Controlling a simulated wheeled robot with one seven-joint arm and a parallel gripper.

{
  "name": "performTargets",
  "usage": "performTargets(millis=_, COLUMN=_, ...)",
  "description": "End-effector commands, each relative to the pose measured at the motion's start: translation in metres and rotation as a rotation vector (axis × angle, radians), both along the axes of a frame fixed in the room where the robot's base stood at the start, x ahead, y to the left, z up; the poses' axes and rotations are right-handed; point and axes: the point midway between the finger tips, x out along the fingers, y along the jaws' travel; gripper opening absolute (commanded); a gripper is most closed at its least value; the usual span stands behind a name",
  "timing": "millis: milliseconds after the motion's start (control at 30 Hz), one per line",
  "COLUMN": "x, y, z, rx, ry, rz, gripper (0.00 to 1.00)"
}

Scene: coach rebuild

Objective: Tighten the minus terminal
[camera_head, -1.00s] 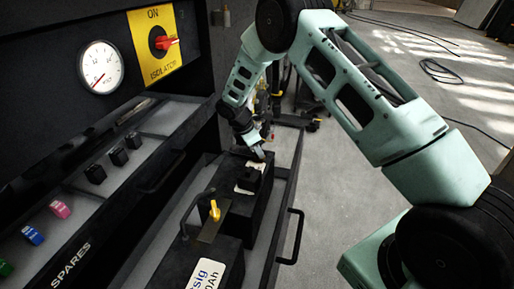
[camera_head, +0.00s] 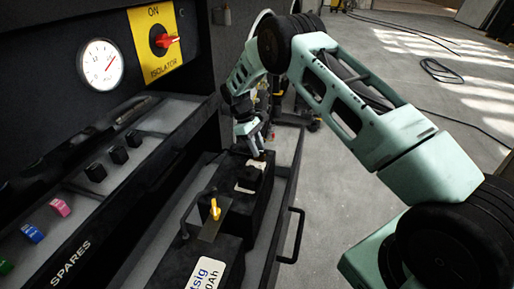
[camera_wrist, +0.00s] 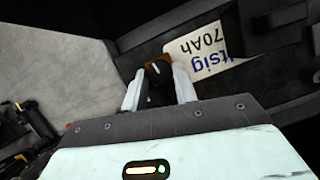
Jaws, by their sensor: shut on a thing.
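My gripper (camera_head: 257,149) is low over the far black battery (camera_head: 247,185) in the open drawer. In the wrist view its two pale fingers (camera_wrist: 157,90) are shut on a small dark terminal piece with a brown top (camera_wrist: 157,66); the fingers hide part of it. In the head view only a small brown bit shows at the fingertips. No minus mark is readable there. The near battery (camera_head: 205,258) has a white label (camera_head: 207,273) and a yellow lever (camera_head: 215,209) on a brass-coloured plate.
A black cable (camera_head: 188,212) loops beside the yellow lever. The drawer's right wall has a handle (camera_head: 292,236). On the left are a spares tray (camera_head: 112,180) with coloured and black pieces, a round gauge (camera_head: 103,65) and a red isolator switch (camera_head: 165,41) beneath "ON".

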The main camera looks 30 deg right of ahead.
Motion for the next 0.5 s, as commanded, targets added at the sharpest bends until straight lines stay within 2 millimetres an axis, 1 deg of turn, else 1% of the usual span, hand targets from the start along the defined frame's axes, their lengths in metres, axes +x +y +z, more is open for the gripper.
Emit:
performTargets(millis=200, x=0.0006, y=-0.0008, z=-0.0006, rx=0.001, ry=0.0, rz=-0.118, gripper=0.06)
performTargets(millis=500, x=0.001, y=-0.0011, z=-0.0002, rx=0.001, ry=-0.001, rz=-0.191, gripper=0.06)
